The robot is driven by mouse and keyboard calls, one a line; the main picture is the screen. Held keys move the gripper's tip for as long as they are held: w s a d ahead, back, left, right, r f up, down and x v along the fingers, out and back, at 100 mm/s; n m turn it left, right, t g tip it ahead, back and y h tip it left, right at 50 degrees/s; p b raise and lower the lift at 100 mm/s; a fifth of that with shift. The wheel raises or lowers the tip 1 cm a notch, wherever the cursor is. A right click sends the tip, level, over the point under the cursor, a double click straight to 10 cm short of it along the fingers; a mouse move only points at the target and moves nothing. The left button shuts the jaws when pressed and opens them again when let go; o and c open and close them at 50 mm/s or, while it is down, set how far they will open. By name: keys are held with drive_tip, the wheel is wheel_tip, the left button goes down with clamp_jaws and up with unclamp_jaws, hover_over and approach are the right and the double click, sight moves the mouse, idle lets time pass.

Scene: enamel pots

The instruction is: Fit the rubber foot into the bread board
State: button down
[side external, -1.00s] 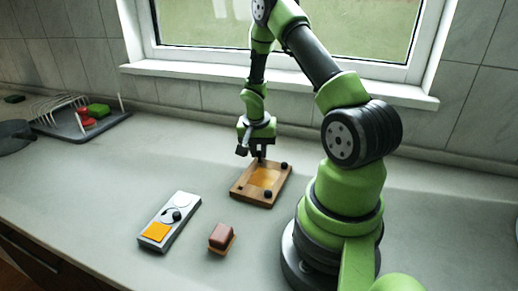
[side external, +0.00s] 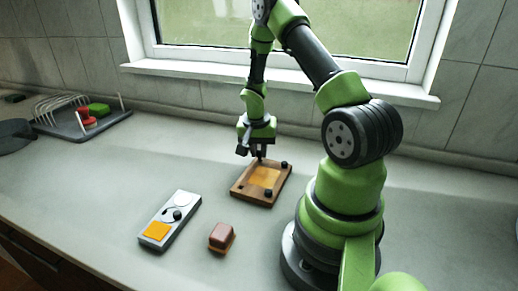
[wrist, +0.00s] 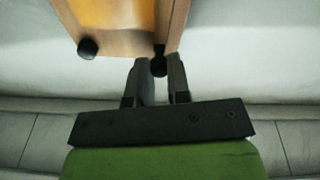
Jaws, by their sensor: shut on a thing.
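The bread board (side external: 247,195) is a brown wooden block with an orange-yellow panel, lying flat on the counter. It also shows at the top of the wrist view (wrist: 120,42). My gripper (side external: 260,157) points down at the board's far-left corner. In the wrist view my gripper (wrist: 161,72) is shut on a black rubber foot (wrist: 159,66), which is at the board's corner. Whether the foot is seated or just above its hole is hidden. Other black feet stand on the board at the far right (side external: 284,164) and near right (side external: 268,192). A small dark spot shows at the near-left corner.
A grey tray with a white disc, a black knob and an orange square (side external: 155,231) lies front left. A brown block on a wooden base (side external: 221,236) stands in front. A dish rack (side external: 72,130) with red and green items is far left.

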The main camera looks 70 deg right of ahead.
drive_tip(key=shift+f, duration=0.7)
drive_tip(key=c, duration=1)
unclamp_jaws()
drive_tip(key=w+a+r+n+t, duration=0.1)
drive_tip(key=a+r+n+t, duration=0.1)
drive_tip(key=a+r, duration=0.65)
drive_tip(key=w+a+r+n+t, duration=0.15)
drive_tip(key=a+r, duration=0.25)
drive_tip(key=r, duration=1)
drive_tip(key=s+a+r+n+t+y, duration=0.2)
drive_tip(key=s+a+r+n, duration=0.1)
drive_tip(key=s+a+n, duration=0.1)
drive_tip(key=s+a+r+n+t+y, duration=0.1)
drive_tip(key=s+a+r+n+t, duration=0.1)
drive_tip(key=s+a, duration=0.4)
drive_tip(key=a+r+n, duration=0.1)
drive_tip(key=a+n, duration=0.1)
drive_tip(key=a, duration=0.1)
drive_tip(key=shift+s+a+r+y, duration=0.2)
drive_tip(key=shift+a+r+y, duration=0.1)
drive_tip(key=shift+y, duration=0.1)
